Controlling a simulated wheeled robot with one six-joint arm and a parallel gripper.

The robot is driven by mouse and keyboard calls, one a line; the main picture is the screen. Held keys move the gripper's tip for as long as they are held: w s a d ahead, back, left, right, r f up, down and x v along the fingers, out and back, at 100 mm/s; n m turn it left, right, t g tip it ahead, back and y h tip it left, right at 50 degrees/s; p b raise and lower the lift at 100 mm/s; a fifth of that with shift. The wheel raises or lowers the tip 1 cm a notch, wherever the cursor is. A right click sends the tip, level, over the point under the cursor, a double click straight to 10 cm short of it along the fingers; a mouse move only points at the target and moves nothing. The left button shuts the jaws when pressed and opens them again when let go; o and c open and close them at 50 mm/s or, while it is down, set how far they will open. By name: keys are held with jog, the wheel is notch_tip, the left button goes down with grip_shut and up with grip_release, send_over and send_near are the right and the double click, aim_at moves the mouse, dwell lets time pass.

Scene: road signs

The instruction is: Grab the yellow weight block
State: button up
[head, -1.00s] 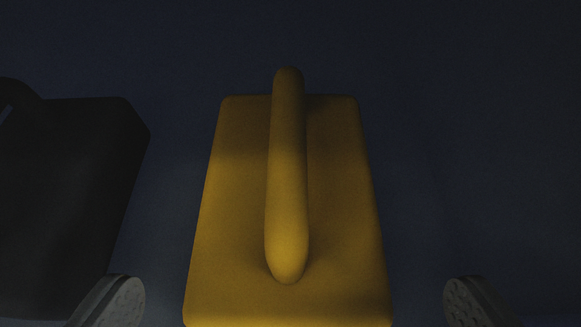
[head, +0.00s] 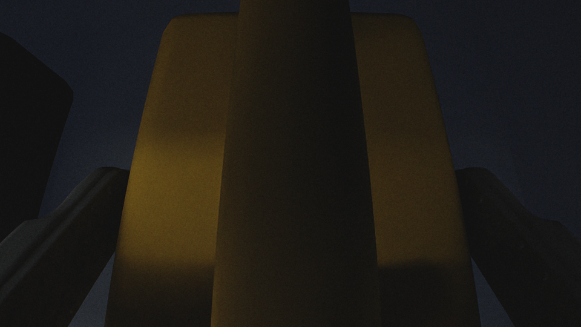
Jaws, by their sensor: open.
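The yellow weight block (head: 178,175) fills the middle of the head view, dim and close to the camera. Its raised bar handle (head: 295,180) runs up the picture along its centre, and the handle's upper end is cut off by the frame. My gripper (head: 293,180) is open, with one finger on each side of the block. The left fingertip shows right beside the block's left edge and the right fingertip beside its right edge. I cannot tell whether either finger touches the block. The block's lower end is out of frame.
A dark block (head: 28,130) stands to the left of the yellow one, partly cut off by the frame, with a narrow gap between them near the left finger. The dark blue surface (head: 510,80) to the right looks clear.

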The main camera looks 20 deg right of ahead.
jog(key=shift+c, duration=0.4)
jog(key=c, duration=1.3)
jog(key=shift+r, duration=0.1)
